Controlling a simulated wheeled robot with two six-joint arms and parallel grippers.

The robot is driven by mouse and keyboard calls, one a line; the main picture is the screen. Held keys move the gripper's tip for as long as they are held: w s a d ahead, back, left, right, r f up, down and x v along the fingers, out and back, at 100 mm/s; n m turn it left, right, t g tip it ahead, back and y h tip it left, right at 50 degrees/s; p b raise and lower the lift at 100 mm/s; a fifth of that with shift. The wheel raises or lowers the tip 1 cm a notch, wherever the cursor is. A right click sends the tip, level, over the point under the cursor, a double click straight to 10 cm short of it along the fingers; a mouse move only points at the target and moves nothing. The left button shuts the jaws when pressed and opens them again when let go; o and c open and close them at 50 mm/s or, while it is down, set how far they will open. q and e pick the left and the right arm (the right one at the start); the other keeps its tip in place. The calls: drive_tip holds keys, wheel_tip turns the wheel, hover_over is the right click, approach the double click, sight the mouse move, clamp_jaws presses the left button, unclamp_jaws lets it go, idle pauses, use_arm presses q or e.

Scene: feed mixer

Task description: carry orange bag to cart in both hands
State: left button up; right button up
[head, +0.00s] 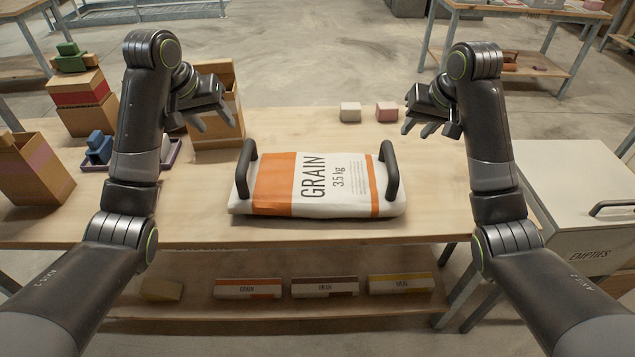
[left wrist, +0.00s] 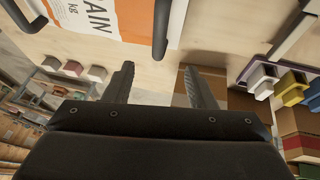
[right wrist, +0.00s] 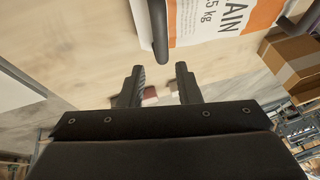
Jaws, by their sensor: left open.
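The orange and white grain bag (head: 275,185) lies flat on the wooden table, with a black handle standing at each end: the left handle (head: 246,170) and the right handle (head: 391,172). My left gripper (head: 222,106) is open and empty, above and beyond the left handle; that handle (left wrist: 161,30) shows ahead of its fingers in the left wrist view. My right gripper (head: 425,120) is open and empty, above and beyond the right handle; that handle (right wrist: 158,30) shows ahead of its fingers in the right wrist view. Neither gripper touches the bag. I cannot pick out the cart.
A white box (head: 575,195) marked EMPTIES stands right of the table. A white block (head: 350,112) and a pink block (head: 387,112) sit behind the bag. Cardboard boxes (head: 35,170) crowd the table's left side. The tabletop around the bag is clear.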

sight(243, 154)
idle(0.3)
use_arm(q)
drive_tip(key=x, duration=1.7)
drive_tip(key=shift+w+d, duration=0.1)
drive_tip(key=shift+w, duration=0.05)
use_arm(e)
drive_tip(key=x, duration=1.7)
drive_tip(key=shift+w+f, duration=0.1)
drive_tip(key=shift+f, duration=0.05)
use_arm(q)
drive_tip(key=shift+c, duration=0.3)
use_arm(e)
drive_tip(key=shift+c, duration=0.3)
use_arm(q)
drive_tip(key=c, duration=0.5)
use_arm(e)
drive_tip(key=c, duration=0.5)
use_arm(q)
clamp_jaws()
use_arm(e)
clamp_jaws()
